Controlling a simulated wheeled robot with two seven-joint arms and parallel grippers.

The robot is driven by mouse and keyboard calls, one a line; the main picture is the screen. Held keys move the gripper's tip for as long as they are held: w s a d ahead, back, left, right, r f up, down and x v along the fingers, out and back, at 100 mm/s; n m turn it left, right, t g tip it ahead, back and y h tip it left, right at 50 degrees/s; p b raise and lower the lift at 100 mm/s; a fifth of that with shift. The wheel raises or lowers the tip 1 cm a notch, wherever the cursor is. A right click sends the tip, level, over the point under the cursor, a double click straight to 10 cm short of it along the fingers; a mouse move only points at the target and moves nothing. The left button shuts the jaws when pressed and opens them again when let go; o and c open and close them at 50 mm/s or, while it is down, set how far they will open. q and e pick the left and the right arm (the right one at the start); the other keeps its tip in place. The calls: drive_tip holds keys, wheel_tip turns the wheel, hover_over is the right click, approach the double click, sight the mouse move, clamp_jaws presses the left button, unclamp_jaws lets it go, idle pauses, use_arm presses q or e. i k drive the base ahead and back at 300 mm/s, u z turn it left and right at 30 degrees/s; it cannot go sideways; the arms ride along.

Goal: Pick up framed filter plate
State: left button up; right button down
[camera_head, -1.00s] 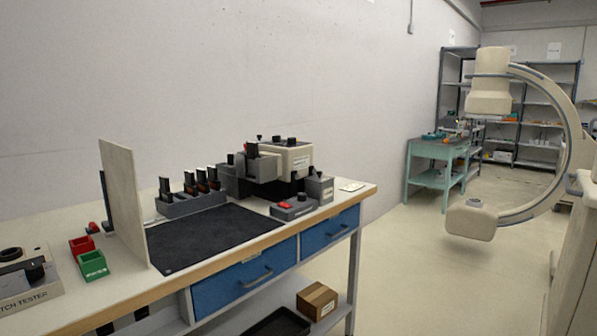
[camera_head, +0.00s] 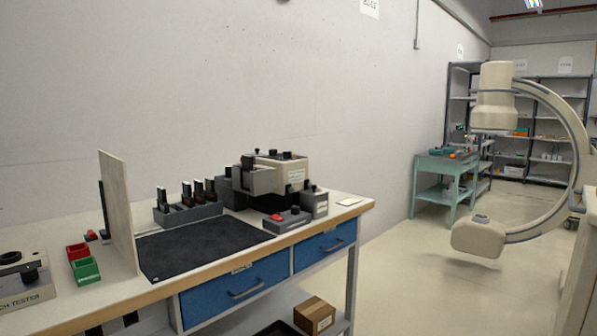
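I cannot pick out the framed filter plate for certain. A grey slotted rack (camera_head: 188,213) on the workbench holds several upright dark pieces with brownish faces (camera_head: 186,194), too small to identify. Behind the dark mat stands a grey and cream bench instrument (camera_head: 264,180) with black knobs. A small pale flat card (camera_head: 348,202) lies near the bench's right end. Neither of my grippers shows in the view.
The workbench (camera_head: 352,211) has blue drawers and a clear dark mat (camera_head: 205,246). An upright panel (camera_head: 118,210) stands left, beside red (camera_head: 77,251) and green (camera_head: 86,270) bins. A large cream C-shaped machine (camera_head: 563,110) stands right. Open floor lies between.

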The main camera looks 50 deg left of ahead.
sight(248, 162)
drive_tip(key=u, duration=0.15)
drive_tip(key=i, duration=2.3)
drive_tip(key=u, duration=1.7)
drive_tip(key=i, duration=1.1)
drive_tip(key=u, duration=1.1)
drive_tip(key=i, duration=0.35)
drive_tip(key=z, duration=0.15)
